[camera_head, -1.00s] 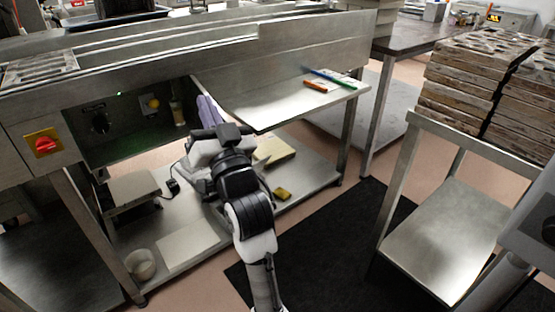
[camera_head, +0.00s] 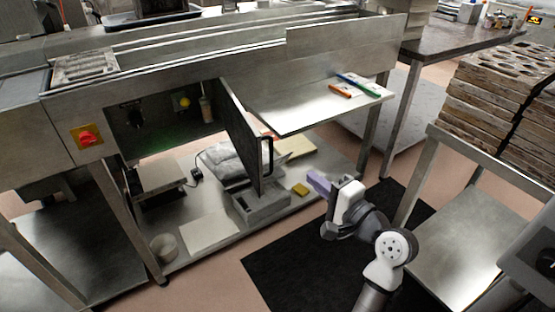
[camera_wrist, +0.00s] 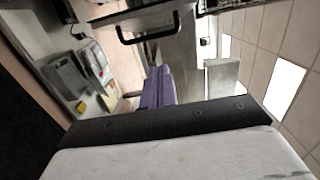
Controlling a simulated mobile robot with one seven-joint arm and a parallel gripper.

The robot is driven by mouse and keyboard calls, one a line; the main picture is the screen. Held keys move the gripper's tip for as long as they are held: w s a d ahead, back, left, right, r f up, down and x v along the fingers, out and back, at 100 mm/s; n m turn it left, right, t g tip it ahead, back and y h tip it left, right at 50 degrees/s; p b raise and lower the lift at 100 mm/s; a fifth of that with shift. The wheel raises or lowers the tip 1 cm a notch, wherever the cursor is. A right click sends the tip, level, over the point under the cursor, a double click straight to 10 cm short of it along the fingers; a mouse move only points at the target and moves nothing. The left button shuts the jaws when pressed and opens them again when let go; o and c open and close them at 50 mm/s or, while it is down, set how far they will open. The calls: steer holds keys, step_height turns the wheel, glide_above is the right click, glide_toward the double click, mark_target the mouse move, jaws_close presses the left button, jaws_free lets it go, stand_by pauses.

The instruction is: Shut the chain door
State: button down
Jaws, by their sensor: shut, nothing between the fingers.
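The chain door (camera_head: 243,138) is a dark upright panel under the machine's long steel bed. It stands open, swung out from the right side of a dark recess (camera_head: 150,133). Its black bar handle (camera_head: 267,157) is on the free edge. In the wrist view the handle (camera_wrist: 148,36) shows near the top, beyond the fingers. My gripper (camera_head: 317,183) has purple fingers and is to the right of the door and lower than the handle, apart from both. The fingers (camera_wrist: 158,86) are shut and empty.
A steel side shelf (camera_head: 310,105) with pens juts out right of the door. The lower shelf (camera_head: 217,215) holds a grey box (camera_head: 262,203) below the door and a yellow block (camera_head: 300,189). A steel stand (camera_head: 465,228) is at right. Black matting (camera_head: 300,265) covers the floor.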

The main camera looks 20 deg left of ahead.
steer(key=w+a+p, duration=0.2)
steer(key=a+p, duration=0.1)
steer(key=a, duration=0.8)
steer(key=shift+w, duration=0.35)
steer(key=shift+a, duration=0.1)
